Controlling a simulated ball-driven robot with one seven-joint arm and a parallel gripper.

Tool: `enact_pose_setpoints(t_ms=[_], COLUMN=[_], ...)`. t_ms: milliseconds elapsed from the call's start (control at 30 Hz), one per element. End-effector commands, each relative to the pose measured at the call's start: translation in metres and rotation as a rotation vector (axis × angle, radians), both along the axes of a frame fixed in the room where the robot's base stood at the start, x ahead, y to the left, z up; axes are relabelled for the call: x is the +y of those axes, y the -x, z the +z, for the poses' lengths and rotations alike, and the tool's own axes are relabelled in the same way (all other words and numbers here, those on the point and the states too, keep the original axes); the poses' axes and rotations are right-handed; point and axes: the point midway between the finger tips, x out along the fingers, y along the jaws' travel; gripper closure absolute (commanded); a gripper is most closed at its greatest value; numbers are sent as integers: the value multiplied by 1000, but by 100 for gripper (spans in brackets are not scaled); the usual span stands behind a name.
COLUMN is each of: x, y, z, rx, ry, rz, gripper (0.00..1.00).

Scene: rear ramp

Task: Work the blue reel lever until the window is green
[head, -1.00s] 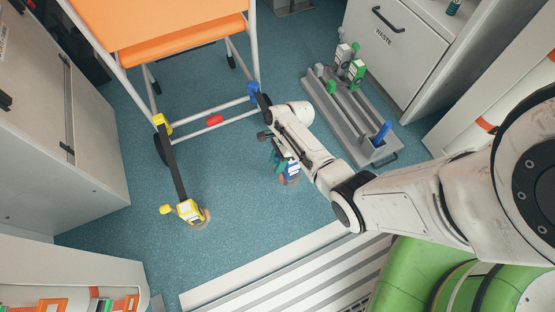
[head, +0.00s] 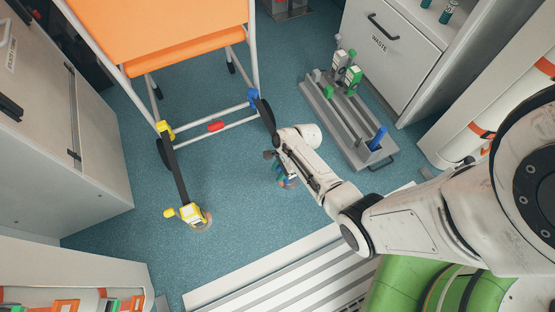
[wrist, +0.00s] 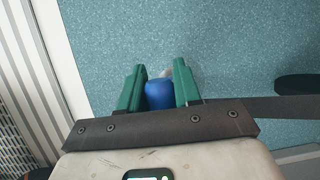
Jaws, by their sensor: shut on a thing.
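The blue reel (head: 290,184) sits low on the floor side of the chair frame in the head view, mostly hidden behind my wrist. Its blue lever (wrist: 160,94) shows in the wrist view between my green fingers. My gripper (wrist: 160,84) is shut on that lever, with a finger on each side. In the head view my gripper (head: 279,168) is small and partly covered by my own arm. The blue buckle (head: 253,96) is on the chair's lower frame, and a black strap (head: 266,116) runs from it toward the reel. The reel's window cannot be made out.
An orange chair (head: 165,35) stands at the back. A yellow reel (head: 193,215) with its strap lies to the left. A grey floor rack (head: 345,130) stands right of my arm. The ramp (head: 270,280) edge is in front. Blue floor between the reels is clear.

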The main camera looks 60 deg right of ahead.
Motion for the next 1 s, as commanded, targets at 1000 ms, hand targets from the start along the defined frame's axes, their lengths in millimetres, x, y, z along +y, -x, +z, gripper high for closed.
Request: enact_pose_setpoints(t_ms=[1000], x=[23], y=[34], z=[-20], rx=[-251], ry=[169], rz=[3], gripper=[100])
